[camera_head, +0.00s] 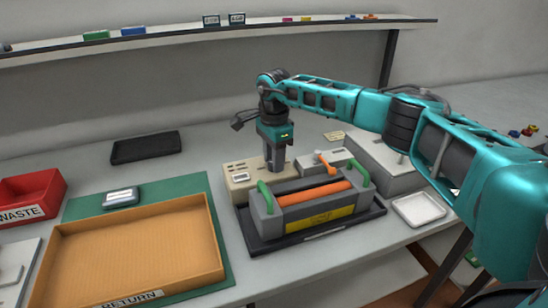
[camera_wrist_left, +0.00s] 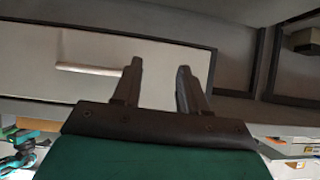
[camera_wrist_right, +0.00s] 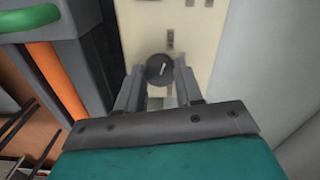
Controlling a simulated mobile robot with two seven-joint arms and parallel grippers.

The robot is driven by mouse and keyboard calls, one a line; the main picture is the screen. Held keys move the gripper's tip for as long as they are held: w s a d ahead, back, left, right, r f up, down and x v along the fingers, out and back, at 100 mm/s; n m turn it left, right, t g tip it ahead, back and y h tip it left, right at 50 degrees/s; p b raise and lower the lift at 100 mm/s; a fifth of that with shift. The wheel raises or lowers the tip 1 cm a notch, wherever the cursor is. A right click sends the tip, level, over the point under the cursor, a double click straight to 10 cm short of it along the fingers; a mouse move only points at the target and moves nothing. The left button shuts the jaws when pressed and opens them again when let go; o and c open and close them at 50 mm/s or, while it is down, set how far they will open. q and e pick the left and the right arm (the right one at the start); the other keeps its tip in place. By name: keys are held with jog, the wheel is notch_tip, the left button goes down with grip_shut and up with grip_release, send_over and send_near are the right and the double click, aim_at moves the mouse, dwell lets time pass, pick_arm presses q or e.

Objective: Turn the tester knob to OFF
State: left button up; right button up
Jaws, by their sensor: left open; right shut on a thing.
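The tester is a beige box (camera_head: 238,183) on the table behind the grey cartridge unit. Its dark round knob (camera_wrist_right: 158,69) has a white pointer line, which points up and slightly right in the right wrist view. My right gripper (camera_head: 275,170) points down over the tester. In the right wrist view its fingers (camera_wrist_right: 159,88) are shut on the knob, one on each side. The tester's markings are too small to read, and the knob is hidden in the head view. My left gripper (camera_wrist_left: 158,85) is open and empty, away from the table.
The grey unit (camera_head: 268,222) with green handles and an orange roller stands on a black tray just in front of the tester. An orange return tray (camera_head: 212,270) lies left on a green mat (camera_head: 190,185). A red waste bin (camera_head: 50,190) is far left. A small white tray (camera_head: 420,222) is right.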

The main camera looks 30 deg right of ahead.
jog(key=shift+r, duration=0.1)
jog(key=o, duration=1)
jog(key=shift+o, duration=0.2)
notch_tip(320, 180, up, 13)
jog(key=shift+s+f, duration=0.1)
jog(key=shift+f, duration=0.1)
